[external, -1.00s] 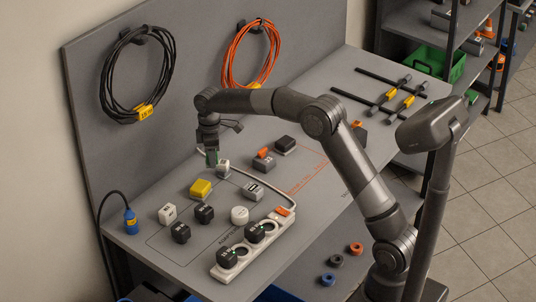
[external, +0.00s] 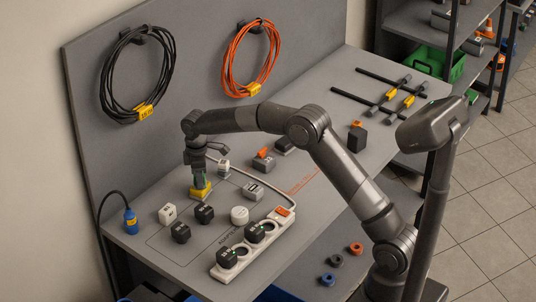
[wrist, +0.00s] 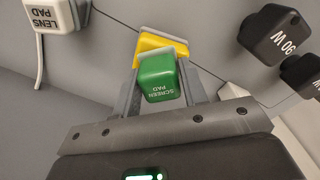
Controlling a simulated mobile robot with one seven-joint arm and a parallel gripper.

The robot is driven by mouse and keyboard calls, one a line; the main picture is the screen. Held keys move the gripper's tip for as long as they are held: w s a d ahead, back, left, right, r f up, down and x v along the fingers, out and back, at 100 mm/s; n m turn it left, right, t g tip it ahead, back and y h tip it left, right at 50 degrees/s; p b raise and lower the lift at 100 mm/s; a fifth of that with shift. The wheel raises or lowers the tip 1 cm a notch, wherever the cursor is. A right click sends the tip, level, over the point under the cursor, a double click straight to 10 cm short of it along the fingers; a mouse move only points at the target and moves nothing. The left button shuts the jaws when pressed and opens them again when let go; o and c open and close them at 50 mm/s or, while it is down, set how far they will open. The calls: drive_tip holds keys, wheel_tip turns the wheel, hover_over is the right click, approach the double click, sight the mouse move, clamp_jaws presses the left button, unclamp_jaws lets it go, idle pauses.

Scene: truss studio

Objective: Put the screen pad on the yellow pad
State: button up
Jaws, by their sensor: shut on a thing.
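The screen pad (wrist: 160,78) is a small green block between the fingers of my gripper (wrist: 160,90) in the wrist view. My gripper is shut on it. The yellow pad (wrist: 163,42) shows just beyond the green block in the wrist view, partly hidden by it. In the external view my gripper (external: 200,178) points down right over the yellow pad (external: 201,194), which lies on the grey bench. The green block shows there only as a small patch just above the yellow. I cannot tell whether the two touch.
A white lens pad (wrist: 45,14) lies near, with a cable beside it. Black adapters (external: 205,213) stand on the other side, one marked 90 W (wrist: 275,35). A white power strip (external: 253,243) lies nearer the bench's front edge.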

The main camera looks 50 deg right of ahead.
drive_tip(key=o, duration=1)
drive_tip(key=shift+f, duration=0.1)
drive_tip(key=shift+c, duration=0.2)
wheel_tip(320, 180, up, 11)
drive_tip(key=s+r+m+t, duration=0.1)
drive_tip(key=s+r+m, duration=0.1)
drive_tip(key=s+r, duration=0.8)
drive_tip(key=s+d+r+m+t, duration=0.2)
drive_tip(key=s, duration=0.9)
drive_tip(key=s+d+r+m+t, duration=0.1)
drive_tip(key=s+r+m, duration=0.1)
drive_tip(key=s, duration=1)
drive_tip(key=s+f+m, duration=0.1)
drive_tip(key=s+f, duration=0.2)
drive_tip(key=s, duration=0.3)
drive_tip(key=s+d+f+m+t, duration=0.1)
drive_tip(key=s+f+m, duration=0.1)
drive_tip(key=s, duration=0.5)
drive_tip(key=shift+f+t, duration=0.3)
drive_tip(key=shift+f, duration=0.5)
